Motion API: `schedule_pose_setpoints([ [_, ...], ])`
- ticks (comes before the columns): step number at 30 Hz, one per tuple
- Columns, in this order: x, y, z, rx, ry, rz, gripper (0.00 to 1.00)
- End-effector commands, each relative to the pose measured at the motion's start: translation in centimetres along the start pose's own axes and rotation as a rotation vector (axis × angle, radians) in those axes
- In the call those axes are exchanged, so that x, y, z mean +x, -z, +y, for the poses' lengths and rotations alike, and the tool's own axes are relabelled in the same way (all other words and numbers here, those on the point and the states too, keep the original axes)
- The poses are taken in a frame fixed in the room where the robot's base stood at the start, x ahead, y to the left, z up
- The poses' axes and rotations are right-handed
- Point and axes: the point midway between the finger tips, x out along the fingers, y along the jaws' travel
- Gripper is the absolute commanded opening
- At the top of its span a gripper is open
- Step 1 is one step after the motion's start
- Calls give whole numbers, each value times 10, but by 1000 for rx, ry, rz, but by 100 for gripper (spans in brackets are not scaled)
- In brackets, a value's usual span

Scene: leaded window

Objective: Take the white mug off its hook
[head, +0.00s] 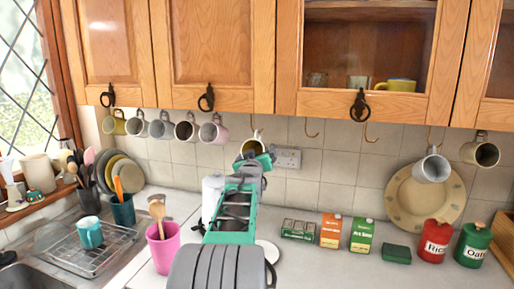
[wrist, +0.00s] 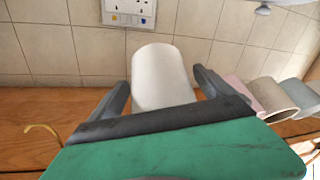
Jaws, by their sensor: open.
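A pale mug (wrist: 163,80) shows between the two fingers of my gripper (wrist: 160,77) in the wrist view, off-white there. Gaps show on both sides of it, and the fingers are open. In the head view this mug (head: 252,144) hangs under the cupboard, right behind my gripper (head: 256,160). It looks more yellowish there, and my gripper partly covers it. Its handle and hook contact are not clear. Another whitish mug (head: 432,168) hangs further right in front of a plate. I cannot tell for certain which one the task names.
Several mugs hang to the left, the nearest a pinkish one (head: 213,132). Two empty hooks (head: 311,131) are to the right. The wooden cupboards (head: 212,50) are close above. A wall socket (head: 288,158) is behind. A pink cup (head: 163,247) and small boxes (head: 331,231) stand below.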

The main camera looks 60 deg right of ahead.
Motion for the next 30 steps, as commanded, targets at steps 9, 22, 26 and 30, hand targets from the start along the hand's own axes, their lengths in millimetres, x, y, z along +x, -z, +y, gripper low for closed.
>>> schedule_pose_setpoints([
  [9, 6, -1, -1, 0, 0, 0, 89],
  [22, 6, -1, -1, 0, 1, 0, 54],
  [26, 6, -1, -1, 0, 1, 0, 43],
  [30, 6, -1, -1, 0, 1, 0, 32],
])
